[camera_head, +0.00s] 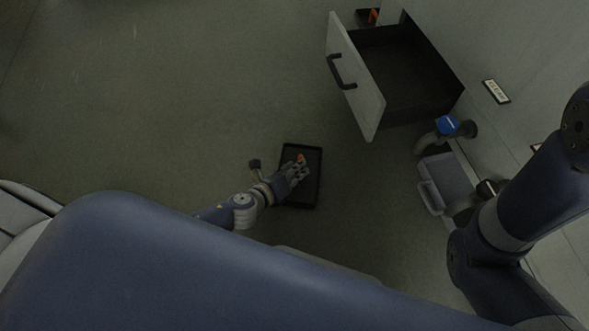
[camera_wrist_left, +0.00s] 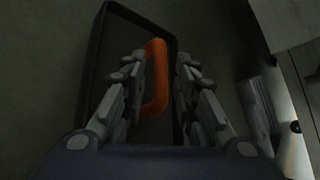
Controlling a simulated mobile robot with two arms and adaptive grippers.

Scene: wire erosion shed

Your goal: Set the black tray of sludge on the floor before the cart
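The black tray (camera_head: 317,178) is a shallow rectangle low over or on the floor; I cannot tell if it touches the floor. An orange handle (camera_head: 301,158) stands up on it and shows large in the left wrist view (camera_wrist_left: 157,78). My left gripper (camera_head: 295,171) is over the tray. In the left wrist view its fingers (camera_wrist_left: 155,90) stand apart on either side of the handle, with a gap on the right side. The fingers hide part of the tray (camera_wrist_left: 95,60). No sludge can be made out. My right gripper is not in view.
A drawer (camera_head: 357,85) stands open from the white wall or cabinet, beyond the tray to the right. A pipe with a blue cap (camera_head: 447,125) and a grey container (camera_head: 446,180) are at the right wall. The floor (camera_head: 190,90) to the upper left is clear.

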